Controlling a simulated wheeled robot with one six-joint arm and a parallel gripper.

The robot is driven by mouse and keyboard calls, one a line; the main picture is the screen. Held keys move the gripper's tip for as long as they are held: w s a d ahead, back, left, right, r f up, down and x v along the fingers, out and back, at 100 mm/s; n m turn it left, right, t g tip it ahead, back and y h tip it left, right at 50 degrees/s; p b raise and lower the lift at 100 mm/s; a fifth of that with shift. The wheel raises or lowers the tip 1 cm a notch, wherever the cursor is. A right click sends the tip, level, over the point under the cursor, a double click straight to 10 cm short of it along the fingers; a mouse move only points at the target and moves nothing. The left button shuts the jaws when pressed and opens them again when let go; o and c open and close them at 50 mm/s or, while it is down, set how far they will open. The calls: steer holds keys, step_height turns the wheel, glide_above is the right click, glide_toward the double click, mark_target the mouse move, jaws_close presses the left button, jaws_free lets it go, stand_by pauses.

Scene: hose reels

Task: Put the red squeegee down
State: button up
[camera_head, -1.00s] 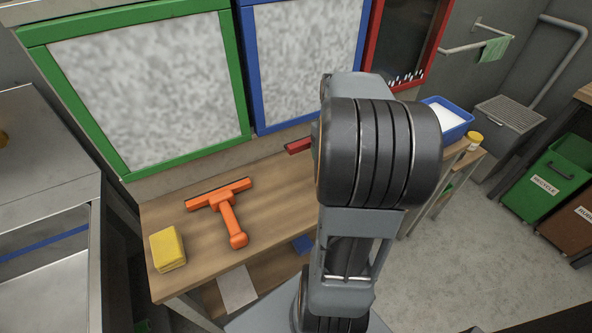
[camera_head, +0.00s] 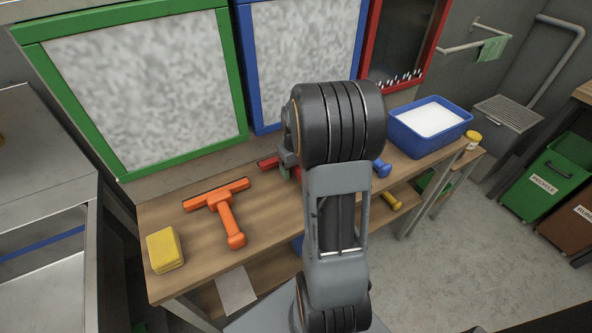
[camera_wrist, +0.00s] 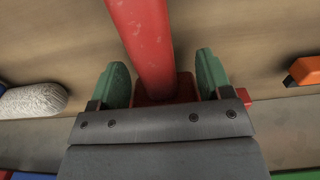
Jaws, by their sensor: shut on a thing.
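My gripper (camera_wrist: 163,85) is shut on the red squeegee (camera_wrist: 143,40), with a green pad on each side of its red handle. In the head view, a short red part of the squeegee (camera_head: 268,162) shows beside my gripper, over the back of the wooden bench (camera_head: 185,238); my arm hides the rest. I cannot tell whether the squeegee touches the bench top. An orange squeegee (camera_head: 226,212) lies on the bench to the left, its end also showing at the right of the wrist view (camera_wrist: 304,70).
A yellow sponge (camera_head: 165,250) lies at the bench's left end. To the right are a blue handle (camera_head: 382,168), a blue tub (camera_head: 400,137) with white contents and a yellow-lidded jar (camera_head: 472,140). Green-framed (camera_head: 232,85) and blue-framed (camera_head: 246,75) panels stand behind. A white fuzzy roller (camera_wrist: 32,100) shows in the wrist view.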

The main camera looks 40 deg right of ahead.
steer(key=shift+f, duration=0.45)
steer(key=shift+f, duration=0.1)
steer(key=o, duration=0.9)
steer(key=r, duration=0.4)
steer(key=r+p, duration=0.1)
steer(key=r, duration=0.7)
steer(key=shift+a, duration=0.25)
steer(key=s+a+t, duration=0.1)
steer(key=s+a, duration=0.2)
steer(key=a, duration=0.3)
steer(key=s+a+n+t, duration=0.1)
steer(key=s+a, duration=0.3)
steer(key=a, duration=0.2)
steer(key=s+a+t, duration=0.1)
steer(key=s+a, duration=0.2)
steer(key=a, duration=0.3)
steer(key=shift+s+a+f+n, duration=0.15)
steer(key=shift+f+n, duration=0.1)
steer(key=shift+n, duration=0.05)
